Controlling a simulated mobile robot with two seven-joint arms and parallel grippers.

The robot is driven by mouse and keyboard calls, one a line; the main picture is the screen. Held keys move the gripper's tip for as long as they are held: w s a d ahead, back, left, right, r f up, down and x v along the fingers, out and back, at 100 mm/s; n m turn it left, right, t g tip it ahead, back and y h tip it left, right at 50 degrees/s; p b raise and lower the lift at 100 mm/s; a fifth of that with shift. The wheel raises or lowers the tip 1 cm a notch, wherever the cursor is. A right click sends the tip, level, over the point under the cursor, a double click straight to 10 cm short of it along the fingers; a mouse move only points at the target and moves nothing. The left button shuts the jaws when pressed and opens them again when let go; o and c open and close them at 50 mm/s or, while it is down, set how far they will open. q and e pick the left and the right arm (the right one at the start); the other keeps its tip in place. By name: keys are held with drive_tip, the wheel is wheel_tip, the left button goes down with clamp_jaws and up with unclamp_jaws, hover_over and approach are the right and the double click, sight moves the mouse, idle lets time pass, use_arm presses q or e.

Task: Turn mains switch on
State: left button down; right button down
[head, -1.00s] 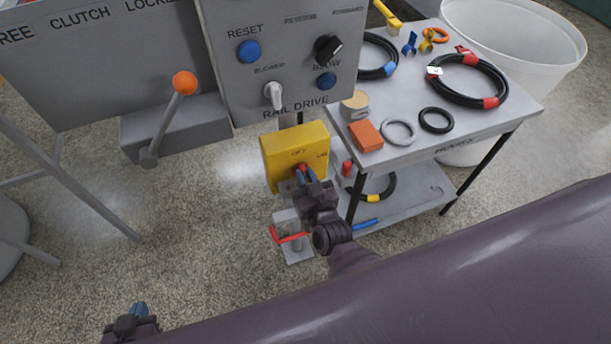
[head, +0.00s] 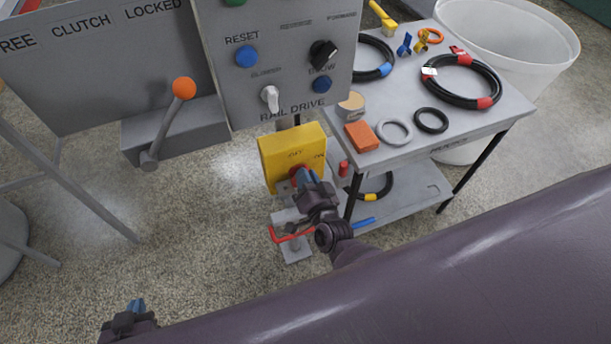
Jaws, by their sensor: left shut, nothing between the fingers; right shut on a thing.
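The mains switch is a yellow box (head: 280,150) below the grey control panel, with OFF and another faint label on its face. A red knob (head: 298,171) sits on its front, mostly hidden behind my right gripper. My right gripper (head: 306,180) has its blue fingertips shut on the red knob. The knob's exact angle is hard to tell behind the fingers. My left gripper (head: 138,306) is at the bottom left, low over the floor, shut and empty, far from the switch.
The control panel (head: 222,75) has blue buttons, a black knob and a white switch. A lever with an orange ball (head: 184,88) stands left of it. A table (head: 470,122) with hoses, rings and an orange block stands right. A red bar (head: 288,236) is below the box.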

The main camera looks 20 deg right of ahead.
drive_tip(key=shift+d+f+m, duration=0.1)
drive_tip(key=shift+m, duration=0.5)
drive_tip(key=c, duration=1.1)
unclamp_jaws()
drive_tip(key=shift+s, duration=0.1)
drive_tip(key=s, duration=1)
drive_tip(key=shift+s+d, duration=0.2)
drive_tip(key=shift+s, duration=0.1)
